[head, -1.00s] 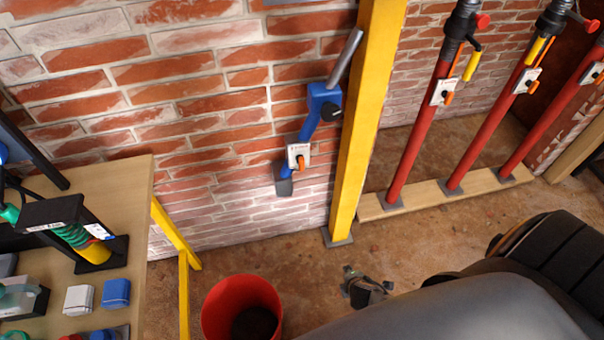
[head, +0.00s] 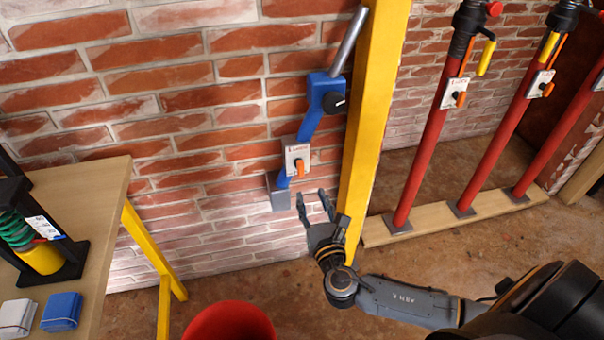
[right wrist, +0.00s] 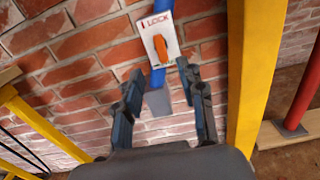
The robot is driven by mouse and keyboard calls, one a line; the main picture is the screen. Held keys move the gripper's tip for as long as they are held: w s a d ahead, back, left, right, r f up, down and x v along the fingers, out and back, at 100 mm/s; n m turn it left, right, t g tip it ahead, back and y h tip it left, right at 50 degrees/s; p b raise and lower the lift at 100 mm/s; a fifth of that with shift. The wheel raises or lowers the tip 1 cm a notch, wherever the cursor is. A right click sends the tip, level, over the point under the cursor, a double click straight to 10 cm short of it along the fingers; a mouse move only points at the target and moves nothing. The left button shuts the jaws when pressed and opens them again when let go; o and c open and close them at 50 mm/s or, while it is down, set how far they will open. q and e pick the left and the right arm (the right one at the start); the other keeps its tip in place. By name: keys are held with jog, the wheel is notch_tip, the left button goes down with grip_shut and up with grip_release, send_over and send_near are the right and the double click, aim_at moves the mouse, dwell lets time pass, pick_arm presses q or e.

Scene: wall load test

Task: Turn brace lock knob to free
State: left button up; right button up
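The blue brace (head: 308,125) leans against the brick wall, with a metal rod at its top and a grey foot at its base. A black knob (head: 333,102) sits on its upper block. An orange knob (head: 299,169) sits on a white plate (head: 291,154) lower on the brace. In the right wrist view the orange knob (right wrist: 160,46) is on a plate reading "LOCK", just beyond the fingers. My right gripper (head: 315,205) is open and empty, below and slightly right of the orange knob; its fingers also show in the right wrist view (right wrist: 160,85). My left gripper is out of view.
A yellow post (head: 371,120) stands close to the right of the brace. Red props (head: 430,140) stand on a wooden board further right. A wooden table (head: 85,210) is at left, and a red bucket (head: 230,322) is at the bottom.

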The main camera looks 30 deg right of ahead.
aim_at(302, 170)
jog(key=b+x, duration=0.1)
jog(key=x, duration=0.8)
jog(key=shift+w+f, duration=0.1)
jog(key=shift+w, duration=0.3)
jog(key=shift+w+d, duration=0.2)
jog(key=shift+w, duration=0.25)
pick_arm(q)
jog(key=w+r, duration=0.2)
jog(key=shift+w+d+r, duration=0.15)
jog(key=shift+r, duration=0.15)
pick_arm(e)
grip_shut()
